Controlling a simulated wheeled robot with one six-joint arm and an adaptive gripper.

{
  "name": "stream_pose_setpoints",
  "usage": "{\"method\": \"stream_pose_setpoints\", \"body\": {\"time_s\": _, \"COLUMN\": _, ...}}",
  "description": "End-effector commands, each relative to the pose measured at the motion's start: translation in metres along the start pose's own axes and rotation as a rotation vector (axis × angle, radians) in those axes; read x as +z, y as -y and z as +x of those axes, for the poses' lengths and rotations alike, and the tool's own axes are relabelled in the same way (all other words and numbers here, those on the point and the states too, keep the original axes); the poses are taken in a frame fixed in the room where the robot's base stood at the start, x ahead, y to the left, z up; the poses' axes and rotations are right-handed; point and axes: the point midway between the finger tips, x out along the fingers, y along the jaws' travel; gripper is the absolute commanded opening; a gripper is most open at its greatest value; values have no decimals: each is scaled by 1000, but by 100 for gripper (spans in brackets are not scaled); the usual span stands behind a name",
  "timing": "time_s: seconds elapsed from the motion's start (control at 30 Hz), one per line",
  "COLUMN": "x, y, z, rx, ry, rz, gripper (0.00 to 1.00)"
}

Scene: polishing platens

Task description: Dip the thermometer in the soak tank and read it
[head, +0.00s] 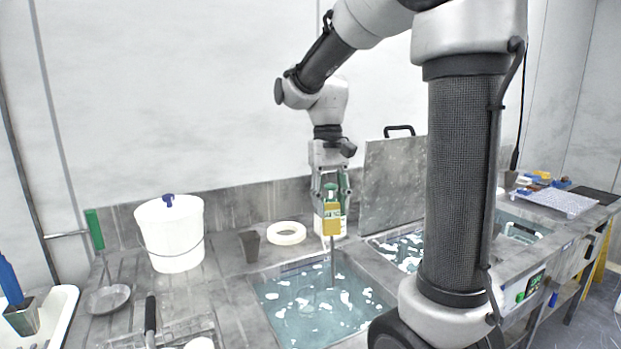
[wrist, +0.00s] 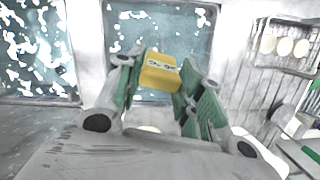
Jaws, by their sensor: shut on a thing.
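The thermometer has a yellow head (head: 328,222) and a thin dark probe pointing down. My gripper (head: 331,200), with green finger pads, is shut on it. The probe hangs over the near water tank (head: 262,303), and its lower end appears to reach the water; the exact depth is unclear. In the wrist view the yellow head (wrist: 160,72) sits between the green pads of my gripper (wrist: 158,90). Small dark marks show on its face, too small to read. Which tank is the soak tank is not labelled legibly.
A second tank (head: 402,246) lies to the right with an upright lid (head: 393,185) behind it. A white bucket (head: 172,235), a dark cup (head: 250,245) and a white ring (head: 287,233) stand left and behind. A wire basket (wrist: 290,47) shows in the wrist view.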

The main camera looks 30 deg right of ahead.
Motion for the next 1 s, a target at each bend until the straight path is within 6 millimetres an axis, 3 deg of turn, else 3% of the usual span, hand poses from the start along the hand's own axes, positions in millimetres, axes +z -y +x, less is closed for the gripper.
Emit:
{"method": "stream_pose_setpoints", "body": {"time_s": 0.37, "x": 0, "y": 0, "z": 24, "rx": 3, "ry": 57, "rz": -10, "gripper": 20}}
{"method": "stream_pose_setpoints", "body": {"time_s": 1.0, "x": -16, "y": 0, "z": 107, "rx": 3, "ry": 56, "rz": -9, "gripper": 20}}
